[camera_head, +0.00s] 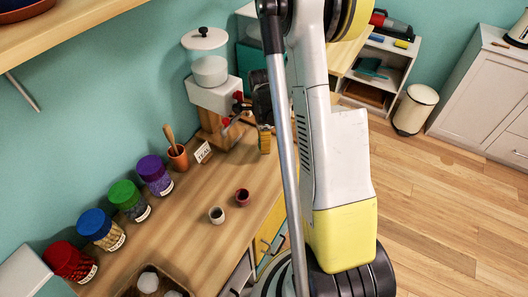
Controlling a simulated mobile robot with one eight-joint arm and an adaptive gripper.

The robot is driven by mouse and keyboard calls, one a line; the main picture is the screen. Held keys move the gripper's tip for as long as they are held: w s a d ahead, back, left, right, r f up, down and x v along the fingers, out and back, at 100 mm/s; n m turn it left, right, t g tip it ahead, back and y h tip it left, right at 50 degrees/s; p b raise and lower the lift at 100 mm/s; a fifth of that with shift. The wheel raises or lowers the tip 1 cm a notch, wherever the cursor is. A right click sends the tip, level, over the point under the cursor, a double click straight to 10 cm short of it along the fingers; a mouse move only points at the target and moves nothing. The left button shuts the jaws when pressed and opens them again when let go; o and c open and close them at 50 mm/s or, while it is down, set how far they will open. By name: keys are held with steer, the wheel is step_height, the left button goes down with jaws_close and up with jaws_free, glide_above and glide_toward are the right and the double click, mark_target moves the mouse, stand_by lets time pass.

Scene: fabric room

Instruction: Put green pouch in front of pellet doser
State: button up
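The pellet doser appears to be the white machine (213,95) with a clear, lidded hopper, standing on a wooden base at the back of the wooden counter. I cannot make out a green pouch in this view. My arm crosses the middle of the picture and hides part of the counter. My gripper (258,101) seems to be the dark part just right of the doser, partly covered by the arm. Its fingers are too small and overlapped to tell whether they are open or hold anything.
Jars with red, blue, green and purple lids (125,194) line the wall side of the counter (185,245). A terracotta pot (178,158), a small card (203,152), two small cups (243,197) and a yellow brush-like item (264,140) stand nearby.

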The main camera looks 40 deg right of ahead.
steer(key=shift+f+b, duration=0.65)
steer(key=shift+f, duration=1.15)
steer(key=shift+f, duration=0.2)
steer(key=o, duration=0.8)
steer(key=a+r+n+t+p, duration=0.1)
steer(key=a+r+n+p, duration=0.15)
steer(key=r, duration=0.75)
steer(key=a+r+n+t+p, duration=0.1)
steer(key=a+r+n+p, duration=0.2)
steer(key=r, duration=0.7)
steer(key=s+a+r+n+t, duration=0.1)
steer(key=s+a+r+n, duration=0.2)
steer(key=a+n, duration=0.2)
steer(key=s+a+r+n+t, duration=0.2)
steer(key=s+a+r+n, duration=0.2)
steer(key=a+n, duration=0.2)
steer(key=s+a+r+n+t+b, duration=0.1)
steer(key=s+a+r+n+t, duration=0.1)
steer(key=a+n, duration=0.4)
steer(key=shift+s+r+n, duration=0.65)
steer(key=shift+s+n, duration=0.25)
steer(key=shift+n, duration=0.05)
